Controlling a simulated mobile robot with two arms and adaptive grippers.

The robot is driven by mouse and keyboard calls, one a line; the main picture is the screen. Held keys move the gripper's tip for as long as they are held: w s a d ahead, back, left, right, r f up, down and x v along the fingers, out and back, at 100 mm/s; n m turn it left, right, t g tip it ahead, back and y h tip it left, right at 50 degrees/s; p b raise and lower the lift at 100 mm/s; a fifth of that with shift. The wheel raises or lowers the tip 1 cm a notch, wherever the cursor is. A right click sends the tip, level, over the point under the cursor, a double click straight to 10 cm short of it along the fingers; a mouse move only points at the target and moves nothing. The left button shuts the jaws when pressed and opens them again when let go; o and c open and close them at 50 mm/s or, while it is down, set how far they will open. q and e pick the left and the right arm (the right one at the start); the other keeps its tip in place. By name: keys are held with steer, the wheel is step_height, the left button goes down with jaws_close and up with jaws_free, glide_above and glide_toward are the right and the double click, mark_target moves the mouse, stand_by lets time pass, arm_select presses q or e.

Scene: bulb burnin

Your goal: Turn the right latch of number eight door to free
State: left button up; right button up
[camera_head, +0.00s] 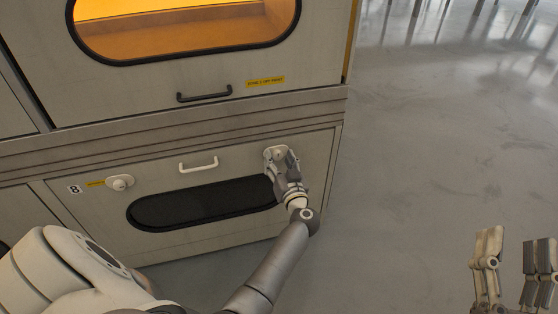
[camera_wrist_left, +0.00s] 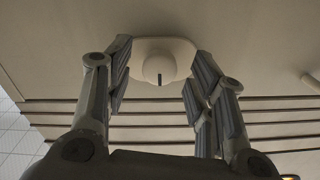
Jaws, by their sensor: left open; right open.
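The number eight door (camera_head: 160,203) is the lower cream panel, with an 8 label (camera_head: 75,189) at its left. Its right latch (camera_head: 275,152) sits near the door's upper right, partly hidden by my left gripper (camera_head: 284,164). In the left wrist view, the right latch (camera_wrist_left: 158,67) is a round knob with a dark mark on a pale plate. My left gripper (camera_wrist_left: 160,62) is open, with its fingers on either side of the knob; contact cannot be told. The left latch (camera_head: 120,182) is uncovered. My right gripper (camera_head: 512,255) is open and empty over the floor.
A white handle (camera_head: 198,164) and a dark oval window (camera_head: 190,205) are on the door. Above is another door with a black handle (camera_head: 204,95) and an orange-lit window (camera_head: 185,30). The grey floor (camera_head: 430,150) to the right is clear.

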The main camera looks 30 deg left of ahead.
arm_select(q)
jaws_close()
stand_by(0.3)
